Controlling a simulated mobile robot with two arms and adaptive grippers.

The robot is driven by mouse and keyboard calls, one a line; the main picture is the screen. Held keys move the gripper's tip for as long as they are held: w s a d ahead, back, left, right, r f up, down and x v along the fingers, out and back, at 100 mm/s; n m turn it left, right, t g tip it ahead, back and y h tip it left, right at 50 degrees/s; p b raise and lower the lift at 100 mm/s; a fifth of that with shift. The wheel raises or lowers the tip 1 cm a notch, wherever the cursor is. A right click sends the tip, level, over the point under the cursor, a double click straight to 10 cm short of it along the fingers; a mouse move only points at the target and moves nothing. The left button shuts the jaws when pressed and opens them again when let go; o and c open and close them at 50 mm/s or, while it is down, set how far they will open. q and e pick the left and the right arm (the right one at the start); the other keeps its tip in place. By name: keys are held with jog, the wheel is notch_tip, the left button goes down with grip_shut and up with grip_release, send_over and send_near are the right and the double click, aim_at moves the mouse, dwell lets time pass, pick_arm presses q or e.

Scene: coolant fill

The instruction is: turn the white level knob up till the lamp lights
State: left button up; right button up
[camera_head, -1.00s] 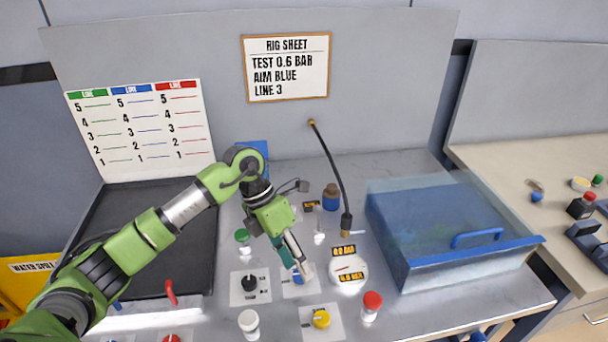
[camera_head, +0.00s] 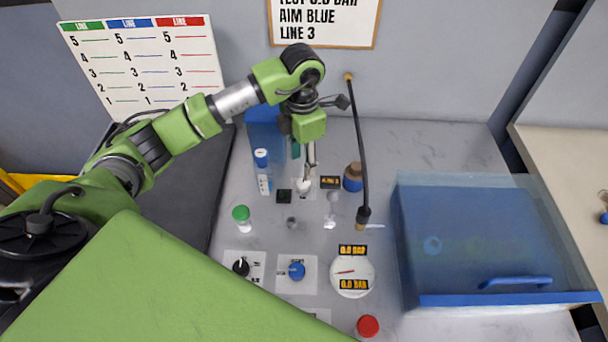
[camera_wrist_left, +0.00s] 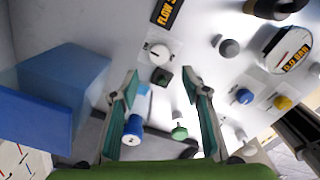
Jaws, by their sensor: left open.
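The white level knob (camera_head: 304,187) is on the bench at the back, partly hidden under my left gripper (camera_head: 309,165) in the head view. In the left wrist view the white knob (camera_wrist_left: 159,53) sits on a pale plate, just beyond the fingertips. My left gripper (camera_wrist_left: 160,88) is open, fingers apart, with nothing between the tips. My right gripper is out of view.
A gauge (camera_head: 352,272), a blue knob (camera_head: 296,271) and a black knob (camera_head: 241,266) are nearer. A clear blue box (camera_head: 480,250) fills the right.

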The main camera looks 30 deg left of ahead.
aim_at(303, 183)
pick_arm(q)
notch_tip(303, 183, down, 8)
jog(key=shift+w+r+p, duration=0.15)
jog(key=shift+r+p, duration=0.05)
jog(key=shift+p, duration=0.75)
jog(key=shift+f, duration=0.55)
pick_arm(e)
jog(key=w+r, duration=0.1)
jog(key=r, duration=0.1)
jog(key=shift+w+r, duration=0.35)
pick_arm(q)
jog(key=c, duration=1.1)
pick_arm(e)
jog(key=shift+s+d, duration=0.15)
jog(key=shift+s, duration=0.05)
